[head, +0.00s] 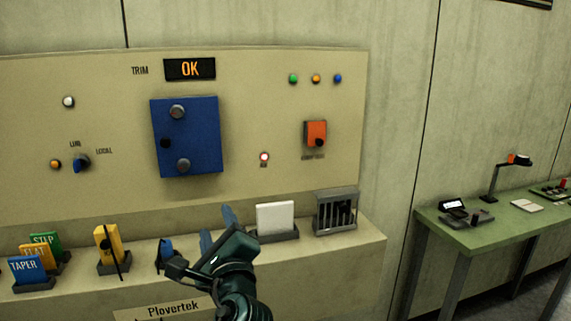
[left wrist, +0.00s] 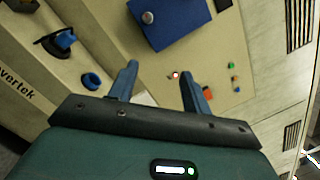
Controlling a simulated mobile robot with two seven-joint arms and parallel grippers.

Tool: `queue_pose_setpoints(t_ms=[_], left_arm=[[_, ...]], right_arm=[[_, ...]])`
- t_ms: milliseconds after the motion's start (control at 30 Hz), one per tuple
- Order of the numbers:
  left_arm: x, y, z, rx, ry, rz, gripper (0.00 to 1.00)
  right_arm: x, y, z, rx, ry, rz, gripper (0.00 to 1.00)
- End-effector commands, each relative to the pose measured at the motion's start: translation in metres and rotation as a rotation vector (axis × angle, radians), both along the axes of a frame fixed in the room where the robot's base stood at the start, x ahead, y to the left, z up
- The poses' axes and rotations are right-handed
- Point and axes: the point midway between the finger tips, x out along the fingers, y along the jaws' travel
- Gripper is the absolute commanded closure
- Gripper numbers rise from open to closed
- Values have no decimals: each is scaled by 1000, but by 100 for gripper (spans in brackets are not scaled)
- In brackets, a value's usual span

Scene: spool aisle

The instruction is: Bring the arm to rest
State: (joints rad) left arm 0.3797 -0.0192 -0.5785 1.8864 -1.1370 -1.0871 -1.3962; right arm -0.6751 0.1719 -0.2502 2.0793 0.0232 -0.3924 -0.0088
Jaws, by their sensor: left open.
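My left gripper (head: 217,228) is in front of the console ledge, with its two blue fingers apart and nothing visible between them. In the left wrist view the open fingers (left wrist: 158,73) point toward the console face, with the blue plate (left wrist: 168,20) beyond. In the head view the blue plate (head: 187,137) carries two grey knobs, below a display (head: 190,69) reading OK. My forearm hides part of the ledge. My right gripper is not in view.
The ledge holds word cards (head: 30,268), a yellow piece (head: 108,244), a small blue item (head: 164,252), a white card (head: 275,217) and a slotted grey box (head: 337,212). A green table (head: 480,239) with a lamp (head: 517,160) stands at right, past a floor gap.

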Motion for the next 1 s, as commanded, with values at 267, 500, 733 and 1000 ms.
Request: queue_pose_setpoints(t_ms=[267,500,733,1000], left_arm=[[-41,1,-166,-671,217,-208,51],[-154,6,-291,-1589,346,-107,51],[-234,18,-327,-2163,295,134,51],[-249,21,-331,-2278,267,196,51]], right_arm=[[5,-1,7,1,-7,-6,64],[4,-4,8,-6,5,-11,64],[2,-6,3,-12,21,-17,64],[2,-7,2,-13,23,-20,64]])
